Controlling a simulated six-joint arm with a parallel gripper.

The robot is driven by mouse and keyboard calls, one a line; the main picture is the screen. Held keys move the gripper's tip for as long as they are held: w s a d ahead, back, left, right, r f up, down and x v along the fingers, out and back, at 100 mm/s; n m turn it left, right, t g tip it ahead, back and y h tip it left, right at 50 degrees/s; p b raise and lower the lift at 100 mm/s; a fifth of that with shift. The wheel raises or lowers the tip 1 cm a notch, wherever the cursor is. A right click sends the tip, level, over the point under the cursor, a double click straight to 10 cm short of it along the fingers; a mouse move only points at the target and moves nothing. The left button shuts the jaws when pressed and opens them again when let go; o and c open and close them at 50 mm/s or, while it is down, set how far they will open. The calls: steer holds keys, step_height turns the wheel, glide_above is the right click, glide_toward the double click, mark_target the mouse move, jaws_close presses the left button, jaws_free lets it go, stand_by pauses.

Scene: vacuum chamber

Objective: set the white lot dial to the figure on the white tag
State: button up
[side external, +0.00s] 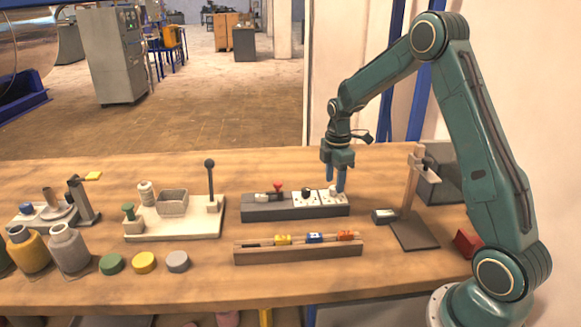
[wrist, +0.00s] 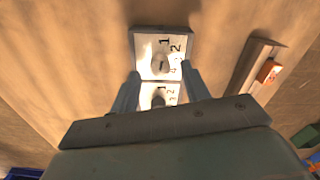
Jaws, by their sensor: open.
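In the side external view my gripper (side external: 333,186) points down, open, over the right end of a long grey block. White dial plates sit on that block; the rightmost plate (side external: 328,198) is under my fingers and partly hidden. In the wrist view my open fingers (wrist: 160,82) straddle the plates. The far white plate (wrist: 177,37) has a pale knob (wrist: 162,65) and printed figures, with 1 and 2 readable. A second plate (wrist: 171,88) is partly hidden behind my gripper. I cannot make out a white tag with a figure.
A wooden rack (side external: 298,248) with yellow, blue and orange pieces lies in front of the grey block (side external: 280,211). A stand (side external: 414,228) is at right. A white base (side external: 180,222) with an upright lever is at left, with coloured discs and jars nearer the front.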

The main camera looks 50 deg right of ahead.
steer(key=shift+f, duration=1)
steer(key=shift+c, duration=0.3)
steer(key=c, duration=0.9)
